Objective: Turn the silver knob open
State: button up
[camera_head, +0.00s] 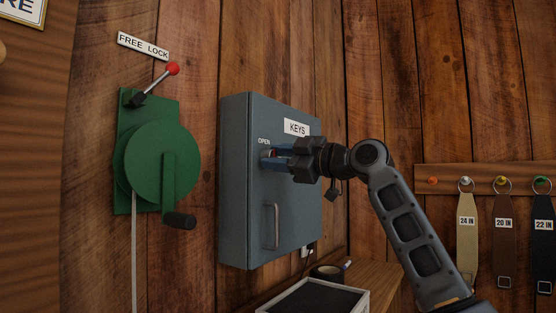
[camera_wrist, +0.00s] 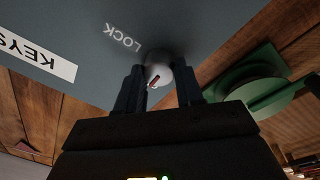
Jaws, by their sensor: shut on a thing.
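The silver knob (camera_wrist: 157,76) sits on the front of a grey key cabinet (camera_head: 247,200) marked KEYS. The word OPEN shows just above the fingers in the head view, and LOCK (camera_wrist: 124,37) shows beside the knob in the wrist view. In the head view the fingers hide most of the knob. The cabinet door looks shut.
A green winch (camera_head: 150,160) with a crank and a red-tipped lever (camera_head: 172,69) is on the wall at left. A door handle (camera_head: 270,226) sits below my gripper. A framed dark tray (camera_head: 318,299) is underneath. Several straps hang from a rail (camera_head: 448,177) at right.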

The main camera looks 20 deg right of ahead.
jog(key=o, duration=1)
jog(key=shift+o, duration=0.2)
jog(key=v, duration=0.7)
jog(key=shift+s+d, duration=0.2)
jog(key=shift+s, duration=0.15)
jog(key=shift+d+f, duration=0.1)
